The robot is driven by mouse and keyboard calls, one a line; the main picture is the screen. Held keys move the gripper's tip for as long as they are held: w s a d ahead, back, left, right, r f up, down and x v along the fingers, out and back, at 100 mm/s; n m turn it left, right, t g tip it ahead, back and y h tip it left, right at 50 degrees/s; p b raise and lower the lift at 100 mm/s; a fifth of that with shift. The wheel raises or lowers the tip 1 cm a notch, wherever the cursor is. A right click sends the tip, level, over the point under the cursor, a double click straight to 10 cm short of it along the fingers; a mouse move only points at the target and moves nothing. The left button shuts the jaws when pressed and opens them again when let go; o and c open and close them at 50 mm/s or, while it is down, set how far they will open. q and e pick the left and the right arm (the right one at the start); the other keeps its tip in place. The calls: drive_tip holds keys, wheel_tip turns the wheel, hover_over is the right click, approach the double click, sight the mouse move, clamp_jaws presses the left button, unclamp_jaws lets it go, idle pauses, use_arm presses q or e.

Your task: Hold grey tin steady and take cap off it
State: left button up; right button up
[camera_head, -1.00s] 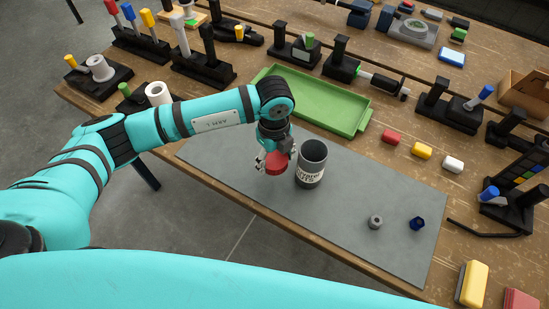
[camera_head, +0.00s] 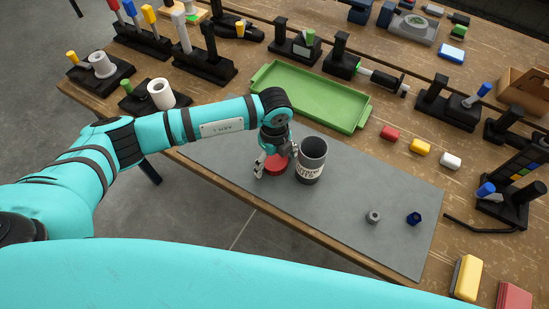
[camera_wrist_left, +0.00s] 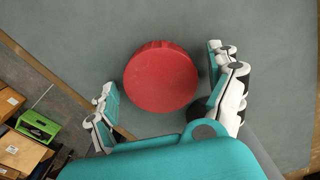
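The grey tin (camera_head: 313,155) stands upright on the grey mat, open at the top, with a pale label low on its side. The red cap (camera_head: 276,164) is off the tin, just to its left, and looks to be resting on the mat. My left gripper (camera_head: 273,167) is over the cap, its fingers spread to either side. In the left wrist view the cap (camera_wrist_left: 161,77) shows whole between the open fingers (camera_wrist_left: 165,100), with gaps on both sides. My right gripper is not in view.
The grey mat (camera_head: 345,210) also bears a grey nut (camera_head: 373,217) and a blue nut (camera_head: 414,218) at right. A green tray (camera_head: 310,95) lies behind the tin. Red, yellow and white blocks sit right of the tray. The mat's middle front is clear.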

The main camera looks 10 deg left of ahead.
sight(275, 159)
use_arm(q)
drive_tip(key=shift+r, duration=0.1)
wheel_tip(275, 159, up, 12)
drive_tip(key=b, duration=0.3)
drive_tip(key=shift+b, duration=0.3)
